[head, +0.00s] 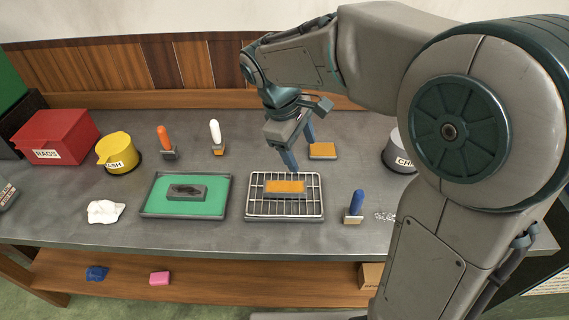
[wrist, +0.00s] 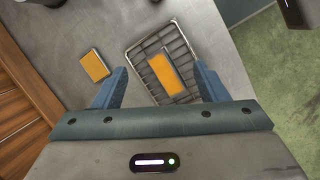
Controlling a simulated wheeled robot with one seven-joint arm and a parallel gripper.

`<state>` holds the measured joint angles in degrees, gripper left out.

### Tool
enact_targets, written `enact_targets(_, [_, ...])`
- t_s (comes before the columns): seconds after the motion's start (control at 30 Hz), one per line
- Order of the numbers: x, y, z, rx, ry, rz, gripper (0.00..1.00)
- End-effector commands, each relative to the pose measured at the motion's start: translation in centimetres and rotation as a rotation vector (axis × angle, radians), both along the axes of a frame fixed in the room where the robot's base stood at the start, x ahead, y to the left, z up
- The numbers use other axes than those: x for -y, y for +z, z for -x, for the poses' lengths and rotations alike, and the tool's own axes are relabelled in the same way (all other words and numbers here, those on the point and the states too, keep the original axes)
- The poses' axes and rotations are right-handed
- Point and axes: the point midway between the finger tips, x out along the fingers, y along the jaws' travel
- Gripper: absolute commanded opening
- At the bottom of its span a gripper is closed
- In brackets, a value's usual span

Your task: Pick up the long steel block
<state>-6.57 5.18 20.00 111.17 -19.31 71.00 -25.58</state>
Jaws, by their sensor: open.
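A long block with an orange top and grey sides (head: 285,187) lies on the wire rack (head: 250,206). In the wrist view this block (wrist: 167,74) shows between the fingertips, with the rack's rim (wrist: 141,42) around it. A shorter orange-topped block (head: 322,151) lies behind the rack. A dark grey block (head: 187,192) lies on the green tray (head: 157,205). I cannot tell for certain which of these is the long steel block. My gripper (head: 302,156) is open and empty, above the table near the back of the rack, with its fingers pointing down.
A blue-handled tool (head: 355,204) stands right of the rack. White-handled (head: 216,136) and orange-handled (head: 166,141) tools stand at the back. A yellow can (head: 119,152), red rags box (head: 58,137) and white cloth (head: 105,211) are left. A grey can (head: 398,153) is partly behind my arm.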

Motion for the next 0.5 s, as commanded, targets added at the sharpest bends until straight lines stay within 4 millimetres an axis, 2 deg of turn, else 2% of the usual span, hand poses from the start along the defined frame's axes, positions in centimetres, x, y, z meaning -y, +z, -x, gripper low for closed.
enact_targets(0.03, [-1.5, -1.3, -1.2, -0.039, 0.076, 0.019, 0.66])
enact_targets(0.1, [-3.4, -2.2, -2.4, -0.085, 0.174, 0.042, 0.66])
enact_targets(0.23, [-6.1, -3.9, -4.2, -0.154, 0.319, 0.071, 0.66])
enact_targets(0.4, [-8.3, -5.2, -5.5, -0.204, 0.429, 0.090, 0.66])
enact_targets(0.5, [-8.7, -5.8, -5.7, -0.218, 0.453, 0.093, 0.66])
